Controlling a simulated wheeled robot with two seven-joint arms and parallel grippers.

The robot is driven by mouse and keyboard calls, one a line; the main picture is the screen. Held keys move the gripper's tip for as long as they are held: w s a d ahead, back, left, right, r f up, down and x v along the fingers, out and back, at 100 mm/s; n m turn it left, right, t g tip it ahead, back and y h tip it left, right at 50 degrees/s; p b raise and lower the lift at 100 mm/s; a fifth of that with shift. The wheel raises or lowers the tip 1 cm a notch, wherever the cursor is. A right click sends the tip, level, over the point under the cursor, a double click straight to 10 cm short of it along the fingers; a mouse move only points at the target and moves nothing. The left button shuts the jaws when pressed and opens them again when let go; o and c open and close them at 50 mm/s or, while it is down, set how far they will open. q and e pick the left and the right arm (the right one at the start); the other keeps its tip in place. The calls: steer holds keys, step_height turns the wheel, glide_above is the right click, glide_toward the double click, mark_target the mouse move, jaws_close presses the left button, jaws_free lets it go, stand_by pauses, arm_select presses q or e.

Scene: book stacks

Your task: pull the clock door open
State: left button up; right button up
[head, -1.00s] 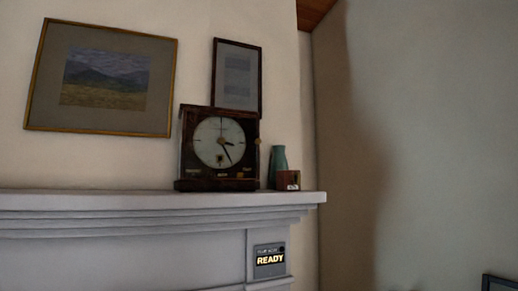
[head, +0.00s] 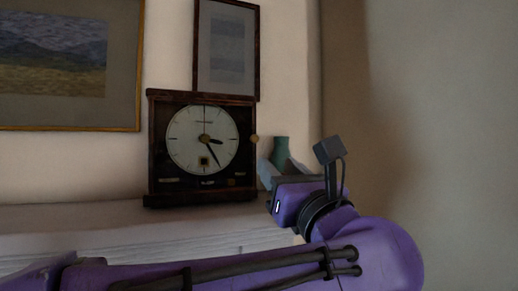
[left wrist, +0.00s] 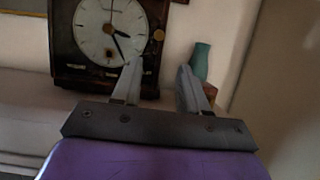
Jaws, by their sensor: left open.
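The clock (head: 165,150) is a dark wooden box with a round white dial, upright on the mantel; its front door looks shut. A small round brass-coloured knob (head: 254,139) sits at the door's right edge. The knob (left wrist: 159,35) and clock (left wrist: 68,50) also show in the left wrist view. My left gripper (head: 275,168) is open and empty, just right of the clock and a little below the knob. In the left wrist view the knob appears ahead of the gap between its fingertips (left wrist: 160,68), apart from both. My right gripper is not in view.
A teal vase (head: 280,150) stands behind my left gripper, close to its right finger in the left wrist view. A small brown box (left wrist: 210,94) is beside it, partly hidden. The white mantel (head: 90,215) runs below. Framed pictures hang behind.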

mark_target(256, 140)
arm_select(q)
steer(key=p+x, duration=0.2)
steer(key=x, duration=0.1)
steer(key=p+x, duration=0.2)
steer(key=x, duration=0.2)
steer(key=p+x, duration=0.2)
steer(key=x, duration=0.1)
steer(key=shift+r, duration=0.35)
steer(key=shift+s+r, duration=0.1)
steer(key=shift+s, duration=0.25)
steer(key=shift+c, duration=0.5)
jaws_close()
